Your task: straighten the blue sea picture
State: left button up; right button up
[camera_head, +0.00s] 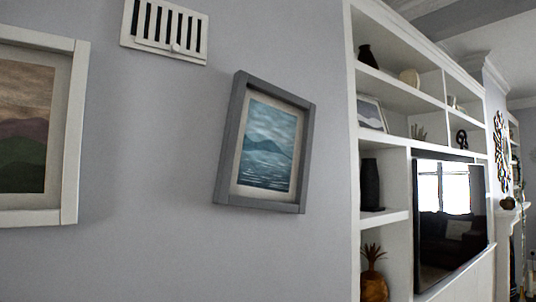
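The blue sea picture (267,147) hangs on the pale grey wall in the middle of the head view. It has a grey frame (228,143), a light mat and a blue scene of water and a dark hill. It hangs tilted, with its top leaning to the right and its top edge sloping down to the right. Nothing touches it. Neither of my grippers shows in this view.
A white-framed landscape picture (70,134) hangs to the left, cut off by the view's edge. A white slatted vent (202,48) is above. White shelving (355,160) with ornaments and a television (450,217) stand to the right. The wall below the sea picture is clear.

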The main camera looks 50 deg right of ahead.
aim_at(264, 163)
jog(key=z, duration=1.7)
jog(key=l, duration=0.95)
jog(key=i+l+u, duration=0.1)
jog(key=l, duration=0.8)
